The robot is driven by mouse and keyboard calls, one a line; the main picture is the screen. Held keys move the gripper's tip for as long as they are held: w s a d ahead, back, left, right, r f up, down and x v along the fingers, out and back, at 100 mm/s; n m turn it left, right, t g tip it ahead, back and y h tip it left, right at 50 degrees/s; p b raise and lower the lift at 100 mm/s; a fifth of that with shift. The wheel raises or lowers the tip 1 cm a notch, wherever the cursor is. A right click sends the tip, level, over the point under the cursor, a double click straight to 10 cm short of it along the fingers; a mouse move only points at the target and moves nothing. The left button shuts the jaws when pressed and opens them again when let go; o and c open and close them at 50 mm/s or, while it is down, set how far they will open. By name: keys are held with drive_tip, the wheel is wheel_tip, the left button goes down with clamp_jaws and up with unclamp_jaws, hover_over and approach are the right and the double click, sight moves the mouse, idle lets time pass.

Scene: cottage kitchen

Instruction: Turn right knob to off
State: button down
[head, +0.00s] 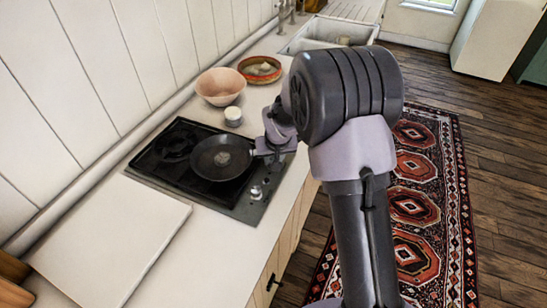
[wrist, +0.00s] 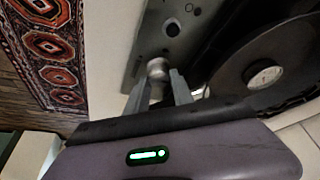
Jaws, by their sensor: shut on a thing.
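A dark hob (head: 176,152) with a metal front strip is set in the counter. In the wrist view, the two fingers of my gripper (wrist: 158,80) are closed on a small round metal knob (wrist: 158,67) on the hob's grey strip (wrist: 150,35). I take it as the right knob; its setting cannot be read. In the head view my gripper (head: 258,152) is at the far end of the strip, and hides this knob. Another knob (head: 256,192) stands clear on the nearer part of the strip.
A dark frying pan (head: 221,157) sits on the hob close beside my gripper. A white cup (head: 233,116), a pink bowl (head: 220,87) and a patterned dish (head: 260,69) stand behind. A pale board (head: 110,240) lies in front on the counter.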

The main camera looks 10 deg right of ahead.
drive_tip(key=c, duration=1.1)
unclamp_jaws()
drive_tip(key=p+v, duration=0.4)
drive_tip(key=v, duration=1.3)
drive_tip(key=shift+r, duration=0.25)
drive_tip(key=shift+s, duration=0.1)
